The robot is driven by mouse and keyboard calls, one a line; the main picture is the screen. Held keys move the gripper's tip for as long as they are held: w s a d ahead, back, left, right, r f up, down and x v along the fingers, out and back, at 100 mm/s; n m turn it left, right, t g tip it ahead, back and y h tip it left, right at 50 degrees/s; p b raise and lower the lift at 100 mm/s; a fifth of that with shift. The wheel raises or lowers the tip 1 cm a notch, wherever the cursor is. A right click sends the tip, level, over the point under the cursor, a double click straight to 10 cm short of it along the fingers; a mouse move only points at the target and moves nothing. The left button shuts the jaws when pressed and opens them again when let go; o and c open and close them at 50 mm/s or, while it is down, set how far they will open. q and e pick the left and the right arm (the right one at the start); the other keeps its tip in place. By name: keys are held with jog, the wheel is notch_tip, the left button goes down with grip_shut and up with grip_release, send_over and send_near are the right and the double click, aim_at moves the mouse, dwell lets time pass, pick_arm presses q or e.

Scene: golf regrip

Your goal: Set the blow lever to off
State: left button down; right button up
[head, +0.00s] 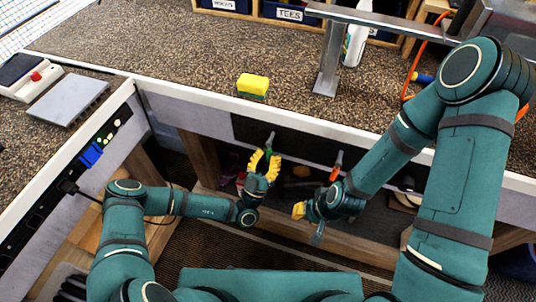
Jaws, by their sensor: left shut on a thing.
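A dark panel (300,143) on the front of the bench carries two small levers. The left lever (270,139) has a grey upper part and a green lower part. My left gripper (264,162), with yellow fingers, is shut around its lower end. The right lever (337,167) has an orange lower part and hangs free, near my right wrist. My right gripper (299,211) is below and left of the orange lever, apart from it. Its fingers are partly hidden, so its opening is unclear. No label telling which lever is blow is readable.
A yellow-green sponge (253,86) lies on the speckled bench top (180,70). A metal post (328,65) and a white bottle (355,42) stand behind. A grey flat box (68,100) sits on the left bench. Below the panel is an open shelf with clutter.

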pick_arm(q)
jog(key=shift+r, duration=0.1)
dwell(0.3)
jog(key=c, duration=0.9)
grip_release()
jog(key=shift+d, duration=0.1)
jog(key=v, duration=1.2)
